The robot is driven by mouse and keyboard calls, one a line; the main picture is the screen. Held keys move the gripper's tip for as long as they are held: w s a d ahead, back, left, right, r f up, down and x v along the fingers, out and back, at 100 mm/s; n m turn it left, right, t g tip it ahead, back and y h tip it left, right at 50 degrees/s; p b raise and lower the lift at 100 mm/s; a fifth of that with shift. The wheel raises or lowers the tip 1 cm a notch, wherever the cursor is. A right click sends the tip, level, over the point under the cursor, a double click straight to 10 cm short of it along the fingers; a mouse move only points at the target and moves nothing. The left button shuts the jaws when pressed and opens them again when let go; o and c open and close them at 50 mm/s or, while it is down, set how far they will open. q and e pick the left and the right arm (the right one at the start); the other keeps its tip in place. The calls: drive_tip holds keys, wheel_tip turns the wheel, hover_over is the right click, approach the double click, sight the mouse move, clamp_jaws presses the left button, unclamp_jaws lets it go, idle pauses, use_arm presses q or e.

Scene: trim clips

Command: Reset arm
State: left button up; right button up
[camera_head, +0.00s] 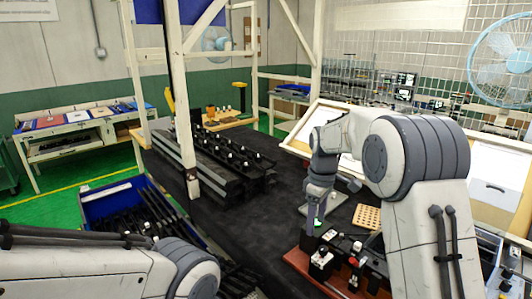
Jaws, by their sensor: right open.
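My right arm comes in from the lower right and bends over the dark table (240,226). Its gripper (314,222) points down above the table, near the upper left end of a red-brown board (296,258). It is open, and I see nothing held between its fingers. My left arm shows only as links at the lower left, and its gripper is out of view.
A blue bin (112,196) with dark strips stands at the left. Black rails (215,165) with small white parts lie at the back of the table. A wooden block with holes (367,215) lies beside my right arm. A wooden post (180,110) rises at the table's far left.

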drive_tip(key=s+a+r, duration=0.2)
drive_tip(key=s+a, duration=0.7)
drive_tip(key=s+a+f+m, duration=0.1)
drive_tip(key=s+a, duration=0.1)
drive_tip(key=s, duration=1)
drive_tip(key=s+a+f+m, duration=0.1)
drive_tip(key=s+a+f, duration=0.1)
drive_tip(key=s, duration=1)
drive_tip(key=shift+s+m+y, duration=0.4)
drive_tip(key=shift+f, duration=0.1)
